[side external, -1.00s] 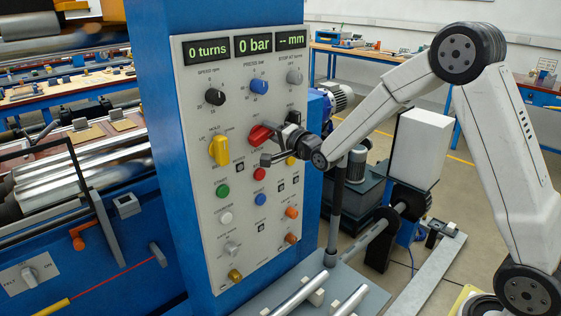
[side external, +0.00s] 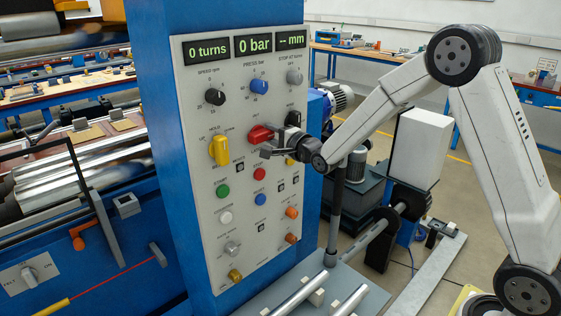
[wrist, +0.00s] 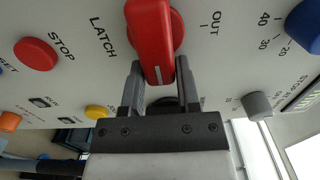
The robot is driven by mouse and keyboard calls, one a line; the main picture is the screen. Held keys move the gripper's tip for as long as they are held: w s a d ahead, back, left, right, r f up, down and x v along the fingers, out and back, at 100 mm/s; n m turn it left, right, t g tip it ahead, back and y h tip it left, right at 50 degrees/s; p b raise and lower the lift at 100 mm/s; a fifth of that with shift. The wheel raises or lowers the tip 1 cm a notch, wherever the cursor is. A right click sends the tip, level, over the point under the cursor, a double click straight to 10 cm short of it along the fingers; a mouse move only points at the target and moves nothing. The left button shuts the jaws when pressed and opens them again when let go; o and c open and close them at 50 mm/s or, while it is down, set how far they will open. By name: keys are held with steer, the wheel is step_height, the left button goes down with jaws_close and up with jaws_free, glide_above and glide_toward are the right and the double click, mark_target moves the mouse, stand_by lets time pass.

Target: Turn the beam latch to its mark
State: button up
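The beam latch is a red knob (side external: 260,134) on the grey control panel, between an upper label and a lower LATCH label. In the wrist view the red knob (wrist: 152,35) has its handle pointing down toward my gripper, with a white line at that end. LATCH is printed to its left and OUT to its right there.
A yellow knob (side external: 219,150) is left of the latch, and a red STOP button (wrist: 36,54) is near its LATCH side. A yellow button (wrist: 96,112) lies close to my gripper. Blue (side external: 259,86) and grey (side external: 294,77) dials sit above.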

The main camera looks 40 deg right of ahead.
steer(key=o, duration=0.3)
steer(key=shift+o, duration=0.2)
steer(key=shift+s, duration=0.2)
steer(key=s, duration=0.7)
steer(key=shift+s, duration=0.25)
steer(key=shift+f, duration=0.1)
steer(key=s+a+f+n+g, duration=0.2)
steer(key=s+f+n+g, duration=0.4)
steer(key=s+n, duration=0.3)
steer(key=s+a+f+n+g, duration=0.2)
steer(key=s+f+n+g, duration=0.5)
steer(key=s, duration=0.6)
steer(key=shift+s+a+n+g, duration=0.35)
steer(key=shift+s+n+g, duration=0.05)
steer(key=shift+n+g, duration=0.75)
